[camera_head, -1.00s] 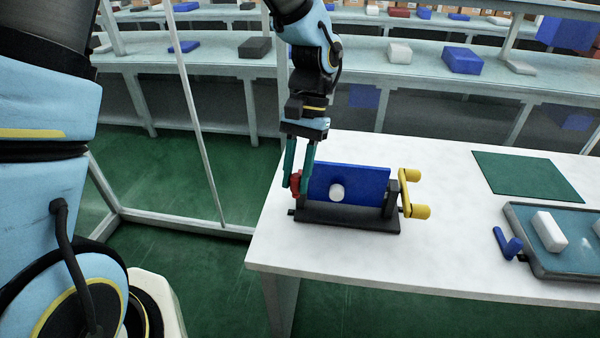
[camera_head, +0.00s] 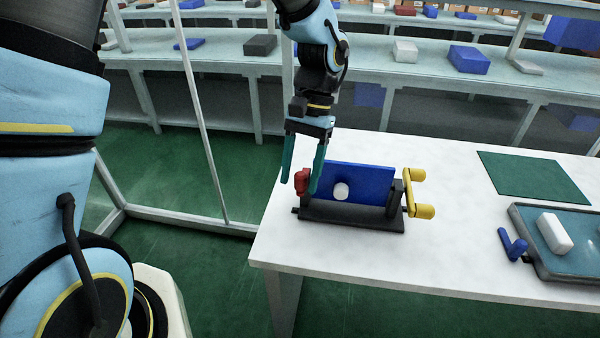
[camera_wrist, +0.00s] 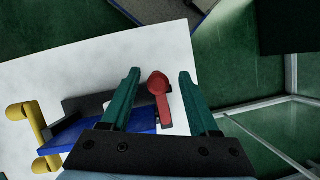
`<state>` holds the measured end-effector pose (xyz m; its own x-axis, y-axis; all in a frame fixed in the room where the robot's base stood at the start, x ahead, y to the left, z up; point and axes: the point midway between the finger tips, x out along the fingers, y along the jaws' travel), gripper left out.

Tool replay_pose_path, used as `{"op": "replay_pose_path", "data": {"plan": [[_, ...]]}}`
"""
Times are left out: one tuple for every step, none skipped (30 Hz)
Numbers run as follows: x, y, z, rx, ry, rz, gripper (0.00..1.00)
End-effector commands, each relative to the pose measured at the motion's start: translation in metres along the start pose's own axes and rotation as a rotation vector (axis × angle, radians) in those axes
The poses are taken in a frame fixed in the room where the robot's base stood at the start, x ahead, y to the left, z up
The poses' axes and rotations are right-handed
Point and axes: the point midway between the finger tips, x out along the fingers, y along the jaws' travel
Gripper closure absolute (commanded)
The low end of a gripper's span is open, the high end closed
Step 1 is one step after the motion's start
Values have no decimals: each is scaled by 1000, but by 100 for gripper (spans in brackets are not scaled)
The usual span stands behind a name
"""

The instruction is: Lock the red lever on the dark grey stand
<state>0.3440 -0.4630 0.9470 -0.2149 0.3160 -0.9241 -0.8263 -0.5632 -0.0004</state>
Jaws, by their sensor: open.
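The dark grey stand (camera_head: 350,216) sits near the left end of the white table and holds a tilted blue panel with a white round knob (camera_head: 341,191). The red lever (camera_head: 302,181) is at the stand's left end. My gripper (camera_head: 301,187) is open above that end, its green fingers pointing down. In the wrist view the red lever (camera_wrist: 159,92) lies between the two spread fingers, with gaps on both sides and its round head toward the fingertips. In the head view a finger partly overlaps the lever's right side.
A yellow crank handle (camera_head: 417,194) sticks out at the stand's right end. Right of it are a blue-handled tray (camera_head: 535,268) with a white block and a green mat (camera_head: 533,176). A pale frame post (camera_head: 201,110) stands left of my arm. The table front is clear.

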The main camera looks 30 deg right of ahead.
Motion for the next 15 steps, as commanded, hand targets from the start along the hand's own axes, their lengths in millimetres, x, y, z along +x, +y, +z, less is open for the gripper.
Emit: {"op": "replay_pose_path", "data": {"plan": [[0, 0, 0, 0, 0, 0, 39], [-1, 0, 0, 0, 0, 0, 39], [-2, 0, 0, 0, 1, 0, 39], [-5, 0, -1, 0, 2, 0, 39], [-7, 0, -1, 0, 3, 0, 39], [-12, 0, -1, 0, 3, 0, 39], [-16, 0, -2, 0, 4, 0, 39], [-21, 0, -1, -1, 4, 0, 39], [-29, 0, -2, -1, 6, 0, 39], [-35, 0, -2, -1, 6, 0, 39], [-41, 0, -2, -1, 5, 0, 39], [-49, 0, -2, -1, 6, 0, 39], [-56, 0, -2, 0, 6, 1, 39], [-61, 0, -2, 0, 5, 0, 39], [-69, 0, -2, 0, 5, 0, 39]]}}
